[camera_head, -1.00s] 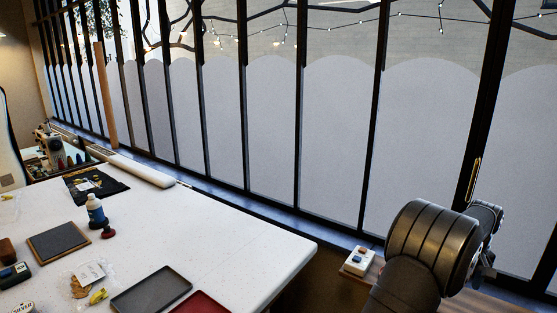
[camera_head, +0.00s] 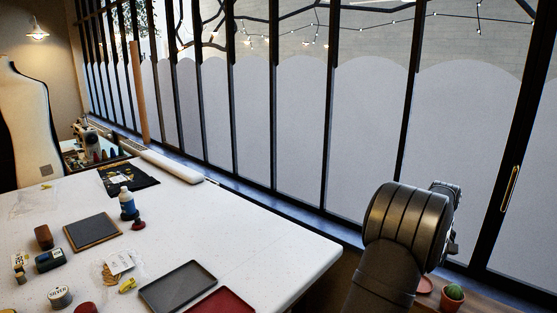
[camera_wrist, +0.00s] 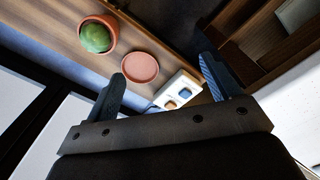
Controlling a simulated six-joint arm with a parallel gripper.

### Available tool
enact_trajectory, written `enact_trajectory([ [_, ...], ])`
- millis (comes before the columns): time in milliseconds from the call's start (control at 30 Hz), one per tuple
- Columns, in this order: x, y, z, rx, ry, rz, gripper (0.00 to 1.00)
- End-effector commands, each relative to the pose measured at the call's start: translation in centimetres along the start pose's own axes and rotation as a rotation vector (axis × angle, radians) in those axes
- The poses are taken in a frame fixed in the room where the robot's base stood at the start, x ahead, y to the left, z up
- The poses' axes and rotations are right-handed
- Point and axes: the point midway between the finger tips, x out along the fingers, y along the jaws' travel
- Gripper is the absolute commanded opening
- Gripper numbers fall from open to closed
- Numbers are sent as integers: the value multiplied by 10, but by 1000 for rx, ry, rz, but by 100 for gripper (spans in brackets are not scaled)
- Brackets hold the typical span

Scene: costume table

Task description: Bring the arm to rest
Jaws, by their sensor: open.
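My arm stands at the right of the head view, in front of the window and beyond the right end of the white table (camera_head: 255,250). In the wrist view my gripper (camera_wrist: 165,90) is open, its two dark fingers spread wide with nothing between them. Past the fingers lies a wooden ledge (camera_wrist: 75,45). On it are a cactus in a terracotta pot (camera_wrist: 97,35), a terracotta saucer (camera_wrist: 140,67) and a white box with a blue and an orange button (camera_wrist: 178,95). In the head view my gripper's fingers are hidden behind my arm.
The table holds a grey tray (camera_head: 178,287), a red tray (camera_head: 222,302), a dark square pad (camera_head: 92,232), a blue bottle (camera_head: 127,203) and several small items. Its right part is bare. Black window bars (camera_head: 403,125) stand close behind my arm.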

Motion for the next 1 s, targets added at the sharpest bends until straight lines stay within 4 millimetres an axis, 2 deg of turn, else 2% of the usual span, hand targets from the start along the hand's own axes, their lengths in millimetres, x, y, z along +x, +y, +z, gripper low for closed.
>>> enact_trajectory([
  [400,-7,-62,-58,-114,0,0,82],
  [1000,-15,-162,-126,-277,0,0,82],
])
